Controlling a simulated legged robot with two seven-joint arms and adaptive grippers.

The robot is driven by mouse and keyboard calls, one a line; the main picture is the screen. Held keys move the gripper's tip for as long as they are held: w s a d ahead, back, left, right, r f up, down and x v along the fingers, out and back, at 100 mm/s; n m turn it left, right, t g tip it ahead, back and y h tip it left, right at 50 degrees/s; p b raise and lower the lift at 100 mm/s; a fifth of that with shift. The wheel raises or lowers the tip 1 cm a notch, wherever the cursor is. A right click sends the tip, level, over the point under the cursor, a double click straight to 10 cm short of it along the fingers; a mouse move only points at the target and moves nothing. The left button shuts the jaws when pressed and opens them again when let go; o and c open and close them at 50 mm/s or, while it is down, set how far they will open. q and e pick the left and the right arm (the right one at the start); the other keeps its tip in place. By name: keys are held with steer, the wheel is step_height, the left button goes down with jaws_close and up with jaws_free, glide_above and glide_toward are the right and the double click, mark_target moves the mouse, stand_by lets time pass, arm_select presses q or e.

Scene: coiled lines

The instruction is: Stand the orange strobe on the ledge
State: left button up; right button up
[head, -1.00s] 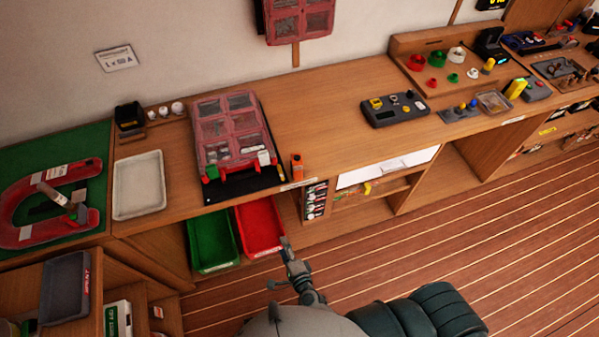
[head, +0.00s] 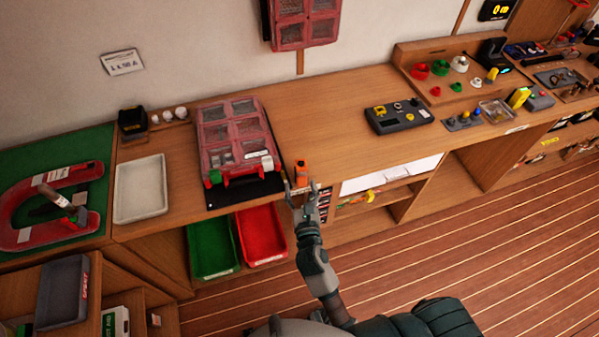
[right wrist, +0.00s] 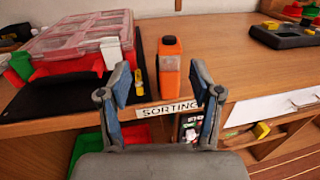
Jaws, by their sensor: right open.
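The orange strobe (head: 301,171) stands upright on the wooden bench near its front edge, just right of the black mat. My right gripper (head: 301,188) is open at the bench's front edge. In the right wrist view its two fingers (right wrist: 166,88) are spread wide, with the strobe beyond and between them, apart from both. Which surface is the ledge I cannot tell for certain. My left gripper does not show.
A red organiser case (head: 222,140) lies on the black mat (head: 225,195) left of the strobe. A label reading SORTING (right wrist: 168,109) is on the bench edge. Green (head: 212,245) and red (head: 262,234) bins sit below. The bench to the right is bare up to a dark device (head: 398,117).

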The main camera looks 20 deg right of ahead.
mark_target(303, 171)
steer(key=w+d, duration=0.1)
steer(key=w, duration=0.3)
steer(key=w+d, duration=0.1)
steer(key=w, duration=0.1)
steer(key=shift+d+f, duration=0.3)
steer(key=shift+d, duration=0.05)
steer(key=shift+w, duration=0.45)
steer(key=shift+a, duration=0.3)
steer(key=shift+s+a, duration=0.1)
steer(key=shift+a, duration=0.05)
steer(key=c, duration=1.2)
steer(key=shift+d, duration=0.3)
jaws_close()
steer(key=shift+d, duration=0.1)
